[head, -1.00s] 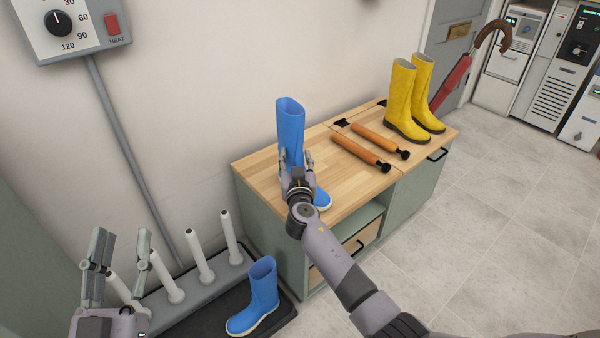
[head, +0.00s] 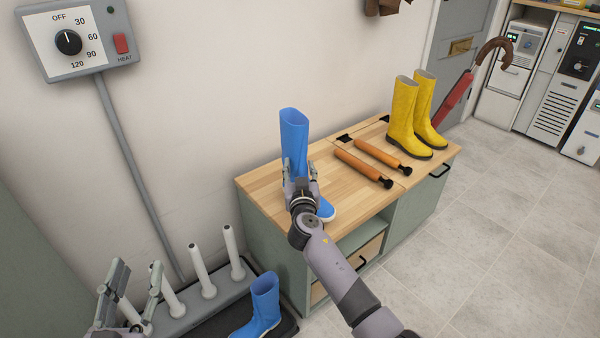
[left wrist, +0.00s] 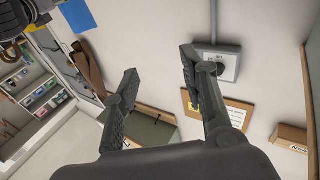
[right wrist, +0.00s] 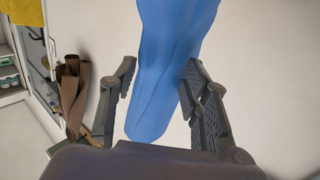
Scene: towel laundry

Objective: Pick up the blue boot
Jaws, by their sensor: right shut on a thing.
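A blue boot (head: 294,135) stands upright at the near left end of the wooden-topped bench (head: 262,190), toe to the right. My right gripper (head: 302,178) is shut on its shaft, fingers on either side. I cannot tell whether its sole touches the bench top. In the right wrist view the blue shaft (right wrist: 172,70) lies between the fingers (right wrist: 160,95). A second blue boot (head: 264,305) stands low on a dark tray, left of the bench. My left gripper (head: 137,275) is open and empty near the rack posts; its spread fingers show in the left wrist view (left wrist: 158,75).
A rack with several white posts (head: 202,270) stands on the floor along the wall. Two orange-handled rollers (head: 365,165) and yellow boots (head: 404,115) are further along the bench. A heat control box (head: 75,40) hangs on the wall. Floor at right (head: 470,240) is clear.

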